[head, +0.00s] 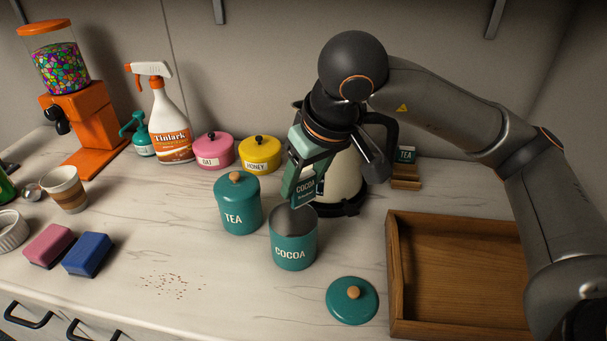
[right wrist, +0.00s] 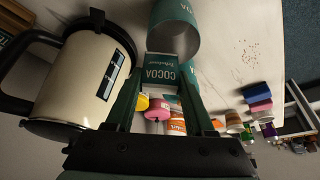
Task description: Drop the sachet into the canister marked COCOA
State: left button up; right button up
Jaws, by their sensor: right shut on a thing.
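My right gripper (head: 308,176) is shut on a teal sachet (head: 304,192) printed COCOA. It holds the sachet upright near the back rim of the open teal canister (head: 292,250) marked COCOA. In the right wrist view the sachet (right wrist: 162,73) shows between the fingers, and the canister's open mouth (right wrist: 178,40) lies just beyond it. I cannot tell whether the sachet is over the opening or slightly behind it. The teal lid (head: 352,302) with a wooden knob lies on the counter in front. My left gripper is not in view.
A lidded TEA canister (head: 238,208) stands close on the left. A cream kettle (head: 343,178) stands behind the gripper. A wooden tray (head: 393,280) is at the right. Pink and yellow tins stand at the back.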

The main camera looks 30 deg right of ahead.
jog(key=o, duration=1.4)
jog(key=p+v, duration=0.1)
jog(key=v, duration=1.1)
jog(key=shift+s+r, duration=0.15)
jog(key=shift+r, duration=0.15)
jog(key=shift+a, duration=0.1)
